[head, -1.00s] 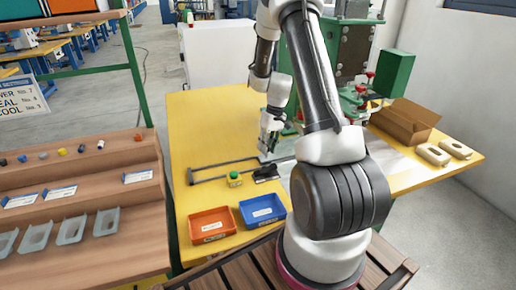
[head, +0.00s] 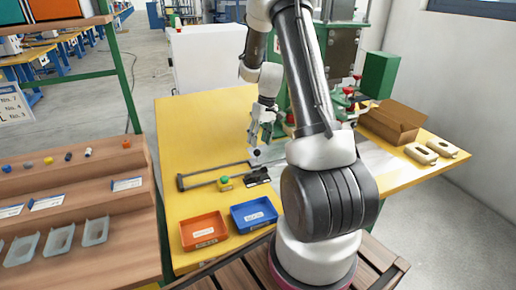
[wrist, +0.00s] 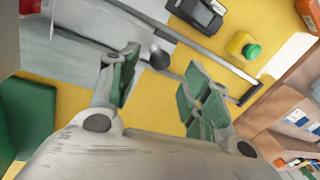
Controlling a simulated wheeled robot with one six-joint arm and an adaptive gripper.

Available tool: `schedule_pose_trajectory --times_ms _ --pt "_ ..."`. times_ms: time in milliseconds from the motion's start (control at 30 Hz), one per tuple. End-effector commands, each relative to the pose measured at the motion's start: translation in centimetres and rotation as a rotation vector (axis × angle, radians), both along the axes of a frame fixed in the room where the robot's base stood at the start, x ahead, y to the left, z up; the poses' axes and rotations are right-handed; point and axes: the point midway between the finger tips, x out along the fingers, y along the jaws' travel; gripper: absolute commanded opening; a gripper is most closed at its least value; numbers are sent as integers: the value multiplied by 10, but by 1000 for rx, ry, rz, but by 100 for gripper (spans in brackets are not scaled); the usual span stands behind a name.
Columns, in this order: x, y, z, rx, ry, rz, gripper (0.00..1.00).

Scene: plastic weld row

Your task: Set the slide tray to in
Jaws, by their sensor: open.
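The slide tray looks like the flat grey plate (wrist: 88,22) under the green press, with a dark round knob (wrist: 159,57) at its edge. The knob also shows in the head view (head: 256,152), just below the fingers. My gripper (wrist: 162,66) is open, its green-padded fingers pointing toward the plate. In the wrist view the knob appears between the two fingertips, with nothing gripped. I cannot tell how far above the knob the fingertips are. In the head view my gripper (head: 262,138) hangs over the yellow table, and my arm hides part of the press and plate.
A thin dark frame (head: 205,177) lies left of the plate, beside a green-topped yellow button box (head: 224,183) and a black device (head: 257,177). Orange (head: 203,231) and blue (head: 254,215) bins stand in front. A cardboard box (head: 393,123) is right. The table's far left is clear.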

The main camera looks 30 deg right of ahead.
Motion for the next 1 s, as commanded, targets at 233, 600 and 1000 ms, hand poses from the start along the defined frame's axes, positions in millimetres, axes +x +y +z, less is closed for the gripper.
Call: schedule_pose_trajectory --times_ms 233,600,1000 --pt "0 -11 52 -2 -4 -2 48" --pt "0 -14 71 0 0 -1 48" --pt "-30 -18 60 -58 33 76 48"
